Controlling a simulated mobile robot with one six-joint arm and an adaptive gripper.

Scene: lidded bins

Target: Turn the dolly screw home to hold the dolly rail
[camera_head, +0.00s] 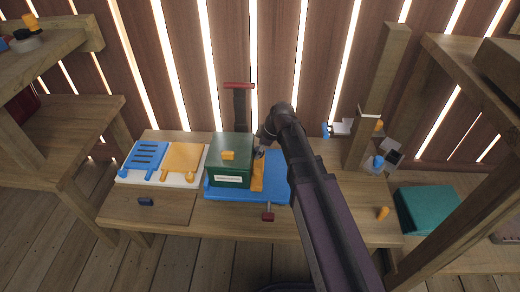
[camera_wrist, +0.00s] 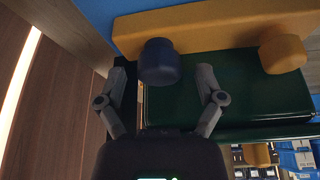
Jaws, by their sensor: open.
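The dolly rail is a yellow-orange bar (camera_head: 257,178) on the blue dolly (camera_head: 275,192), beside the green bin (camera_head: 229,174). In the wrist view the rail (camera_wrist: 215,25) runs across the top. A dark blue round knob (camera_wrist: 159,62), apparently the dolly screw, stands at the rail's edge. My gripper (camera_wrist: 162,84) is open, with one finger on either side of the knob and a gap to each. In the head view my gripper (camera_head: 259,153) is at the rail's far end and hides the knob.
The green bin's yellow lid knob (camera_head: 228,155) is close to my gripper's left. A red-topped upright handle (camera_head: 239,86) stands behind the bin. Blue and yellow plates (camera_head: 184,158) lie left. A wooden post (camera_head: 378,95) and small parts are right. The bench front is mostly clear.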

